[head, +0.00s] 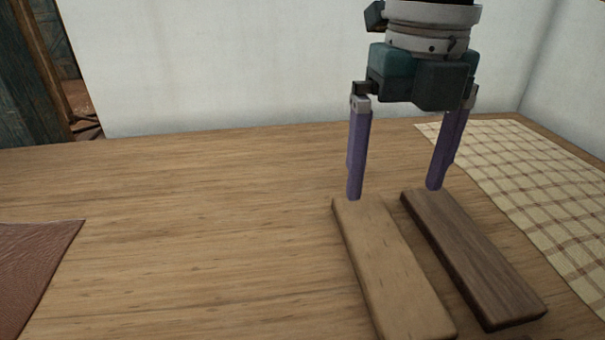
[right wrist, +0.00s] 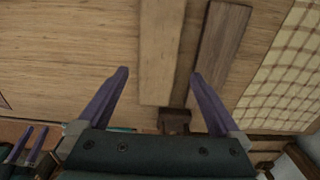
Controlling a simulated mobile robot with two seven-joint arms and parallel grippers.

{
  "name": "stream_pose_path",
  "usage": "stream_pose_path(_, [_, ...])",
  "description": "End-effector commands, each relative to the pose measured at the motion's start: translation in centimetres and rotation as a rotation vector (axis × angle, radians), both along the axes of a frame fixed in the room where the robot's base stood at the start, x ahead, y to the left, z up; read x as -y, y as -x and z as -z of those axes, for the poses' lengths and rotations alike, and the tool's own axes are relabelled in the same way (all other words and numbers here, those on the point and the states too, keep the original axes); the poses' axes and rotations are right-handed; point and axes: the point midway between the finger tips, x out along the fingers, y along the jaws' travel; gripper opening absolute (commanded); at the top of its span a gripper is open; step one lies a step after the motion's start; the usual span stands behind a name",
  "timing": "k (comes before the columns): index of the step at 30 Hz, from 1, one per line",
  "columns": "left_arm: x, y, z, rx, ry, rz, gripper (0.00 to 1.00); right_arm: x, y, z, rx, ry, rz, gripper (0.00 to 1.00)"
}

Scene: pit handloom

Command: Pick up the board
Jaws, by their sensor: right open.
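Two boards lie flat and side by side on the table: a light board (head: 390,270) and a dark brown board (head: 475,258), with a narrow gap between them. The right wrist view shows the light board (right wrist: 160,50) between my fingertips and the dark board (right wrist: 222,45) to the right. My right gripper (head: 394,193) is open and empty, fingers pointing down at the boards' far ends. Whether the fingertips touch anything is unclear. A second gripper (right wrist: 30,132), apparently my left one, shows at the lower left of the right wrist view with its two fingers apart and nothing between them.
The wooden table (head: 200,220) is clear left of the boards. A checked cloth (head: 535,185) lies along the right, and a reddish-brown sheet (head: 35,265) at the left edge. A white wall (head: 220,65) stands behind. A small dark block (right wrist: 174,121) shows near the table edge.

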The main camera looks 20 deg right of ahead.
Motion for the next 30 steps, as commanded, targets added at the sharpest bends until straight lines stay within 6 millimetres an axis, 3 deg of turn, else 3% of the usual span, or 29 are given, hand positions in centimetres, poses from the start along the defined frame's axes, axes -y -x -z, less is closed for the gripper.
stream_pose_path(18, [-0.3,0.0,2.4,0.001,-0.011,0.004,0.5,0.1,0.6,8.8,-0.002,0.001,0.0,1.0])
stream_pose_path(27, [-0.3,0.1,2.5,0.0,-0.011,0.005,0.5,0.1,0.5,9.3,0.002,0.001,0.0,1.0])
stream_pose_path(30, [-0.3,0.1,2.5,0.0,-0.011,0.005,0.5,0.1,0.5,9.3,0.002,0.001,0.0,0.91])
